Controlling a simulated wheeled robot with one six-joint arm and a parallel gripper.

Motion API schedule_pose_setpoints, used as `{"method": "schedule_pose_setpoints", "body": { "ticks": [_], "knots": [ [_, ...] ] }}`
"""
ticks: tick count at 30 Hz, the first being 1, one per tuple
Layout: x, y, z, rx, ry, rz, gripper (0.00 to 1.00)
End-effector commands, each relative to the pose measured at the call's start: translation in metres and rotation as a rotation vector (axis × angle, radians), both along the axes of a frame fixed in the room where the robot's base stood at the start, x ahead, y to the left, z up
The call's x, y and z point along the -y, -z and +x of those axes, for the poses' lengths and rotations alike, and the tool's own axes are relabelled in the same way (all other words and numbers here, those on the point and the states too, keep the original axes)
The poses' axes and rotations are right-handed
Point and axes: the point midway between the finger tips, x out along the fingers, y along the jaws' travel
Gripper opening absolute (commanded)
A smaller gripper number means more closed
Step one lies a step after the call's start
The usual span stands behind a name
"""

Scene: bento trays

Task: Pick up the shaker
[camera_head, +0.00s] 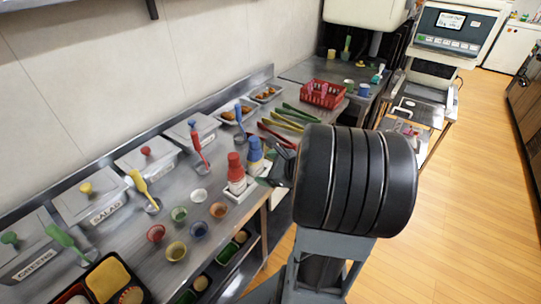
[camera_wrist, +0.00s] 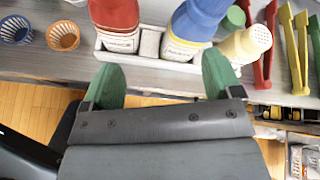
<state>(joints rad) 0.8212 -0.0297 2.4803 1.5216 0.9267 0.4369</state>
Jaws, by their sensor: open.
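A cream shaker (camera_wrist: 246,43) with a holed cap lies tilted at the right in the wrist view, beside the blue bottle (camera_wrist: 196,22). In the head view I cannot make it out clearly near my gripper. My gripper (camera_wrist: 161,75) is open, with its two green fingers apart and nothing between them. The fingers point at the front of the white caddy (camera_wrist: 148,42), which holds the blue bottle and a red bottle (camera_wrist: 115,18). The shaker is just beyond and to the right of the right finger.
A green item (camera_wrist: 233,18) stands behind the shaker. Red tongs (camera_wrist: 264,50) and yellow tongs (camera_wrist: 292,50) lie to its right. Small bowls, blue (camera_wrist: 16,29) and orange (camera_wrist: 62,36), stand at the left. The counter's front edge lies under my gripper. A red basket (camera_head: 322,94) stands farther back.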

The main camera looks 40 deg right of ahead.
Motion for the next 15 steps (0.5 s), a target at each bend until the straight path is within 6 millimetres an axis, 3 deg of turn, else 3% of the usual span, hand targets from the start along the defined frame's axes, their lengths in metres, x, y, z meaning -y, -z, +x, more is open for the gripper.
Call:
{"method": "schedule_pose_setpoints", "body": {
  "ticks": [3,6,11,15],
  "knots": [
    [0.043,0.008,-0.001,0.040,0.259,0.176,0.85],
    [0.069,0.010,-0.004,0.072,0.406,0.277,0.85],
    [0.091,0.016,-0.001,0.102,0.524,0.358,0.85],
    [0.095,0.025,0.021,0.107,0.545,0.373,0.85]
  ]
}}
